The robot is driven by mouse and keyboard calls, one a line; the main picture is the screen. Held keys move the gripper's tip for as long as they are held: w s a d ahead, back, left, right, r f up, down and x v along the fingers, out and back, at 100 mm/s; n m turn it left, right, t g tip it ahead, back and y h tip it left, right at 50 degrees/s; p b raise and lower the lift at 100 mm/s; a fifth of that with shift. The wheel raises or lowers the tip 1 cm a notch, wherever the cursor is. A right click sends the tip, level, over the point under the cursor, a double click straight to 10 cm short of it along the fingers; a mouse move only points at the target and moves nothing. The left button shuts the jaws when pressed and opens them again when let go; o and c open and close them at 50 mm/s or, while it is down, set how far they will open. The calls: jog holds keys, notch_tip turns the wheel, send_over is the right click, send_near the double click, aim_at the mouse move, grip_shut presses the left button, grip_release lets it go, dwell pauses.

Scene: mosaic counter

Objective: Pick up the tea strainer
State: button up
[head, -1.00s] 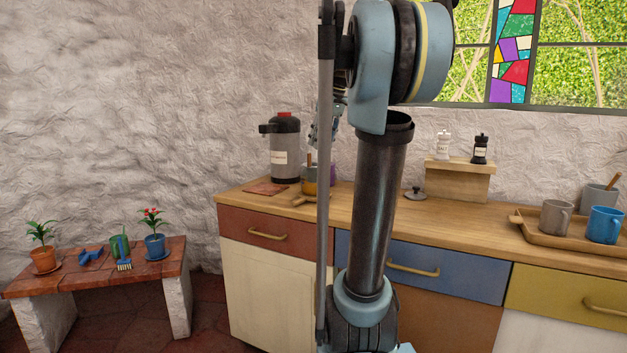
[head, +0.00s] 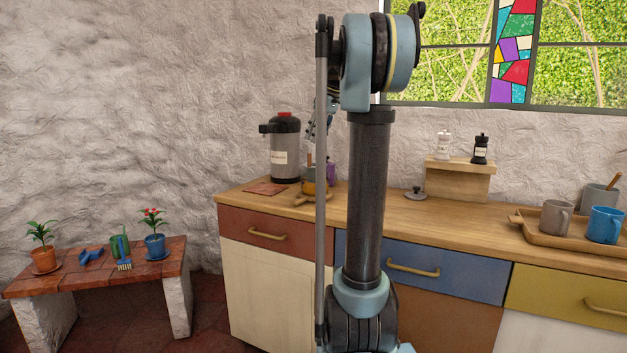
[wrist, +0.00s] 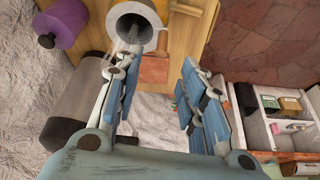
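The tea strainer appears in the wrist view as a pale round rim with dark mesh inside (wrist: 132,28), at the top left. In the head view my gripper is mostly hidden behind my arm.
A dark-lidded flask (head: 285,150) stands just left of the pot. A purple container (wrist: 62,22) is beside the strainer. A reddish tile (head: 265,188) lies on the wooden counter (head: 450,220). A spice shelf (head: 458,183) and a tray (head: 535,234) stand farther right.

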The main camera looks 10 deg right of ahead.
aim_at(309, 166)
jog(key=shift+x, duration=4.8)
grip_shut()
